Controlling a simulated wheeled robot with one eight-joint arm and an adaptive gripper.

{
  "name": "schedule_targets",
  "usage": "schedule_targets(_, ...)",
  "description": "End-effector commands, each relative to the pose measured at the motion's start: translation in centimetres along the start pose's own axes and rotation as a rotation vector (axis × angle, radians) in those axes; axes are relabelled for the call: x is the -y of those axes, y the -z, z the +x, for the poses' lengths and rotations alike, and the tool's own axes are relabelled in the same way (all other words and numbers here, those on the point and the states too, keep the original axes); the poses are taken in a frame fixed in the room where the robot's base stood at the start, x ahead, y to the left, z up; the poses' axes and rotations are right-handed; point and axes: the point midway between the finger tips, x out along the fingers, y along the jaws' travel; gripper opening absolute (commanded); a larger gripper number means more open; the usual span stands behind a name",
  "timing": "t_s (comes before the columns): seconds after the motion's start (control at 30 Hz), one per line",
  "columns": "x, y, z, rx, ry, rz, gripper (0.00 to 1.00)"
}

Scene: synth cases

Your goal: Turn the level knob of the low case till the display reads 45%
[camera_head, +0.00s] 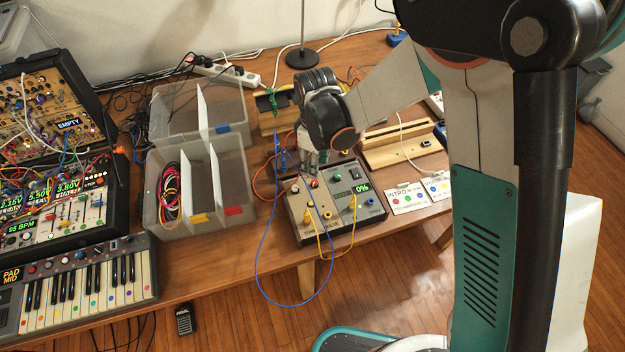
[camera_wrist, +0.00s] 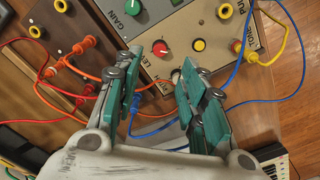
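The low case (camera_head: 300,205) is a beige sloped box on the table, with a green display (camera_head: 361,188) reading 0%. In the wrist view its panel (camera_wrist: 190,25) carries a red knob (camera_wrist: 160,48), a yellow button (camera_wrist: 199,45) and a green knob (camera_wrist: 132,7) marked GAIN. In the head view my gripper (camera_head: 312,164) hangs over the case's far left part; I see no clear contact.
Yellow and blue cables loop over the case's front. Clear bins (camera_head: 235,190) and a keyboard (camera_head: 85,285) stand left. A wooden holder (camera_head: 400,145) and label cards (camera_head: 407,197) lie right. Behind the case, another case with orange plugs (camera_wrist: 85,43) is close to my fingers.

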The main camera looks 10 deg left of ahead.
Motion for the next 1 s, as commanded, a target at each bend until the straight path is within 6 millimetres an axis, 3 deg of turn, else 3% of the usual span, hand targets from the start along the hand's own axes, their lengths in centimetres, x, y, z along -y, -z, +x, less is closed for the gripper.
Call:
schedule_targets(0.2,-0.1,0.0,4.5,0.0,0.0,0.001,0.38)
schedule_targets(0.4,0.0,0.0,7.1,0.0,0.0,0.002,0.38)
schedule_targets(0.87,0.0,0.0,8.2,0.0,0.0,0.002,0.38)
schedule_targets(1.0,0.0,0.0,8.2,0.0,0.0,0.002,0.08)
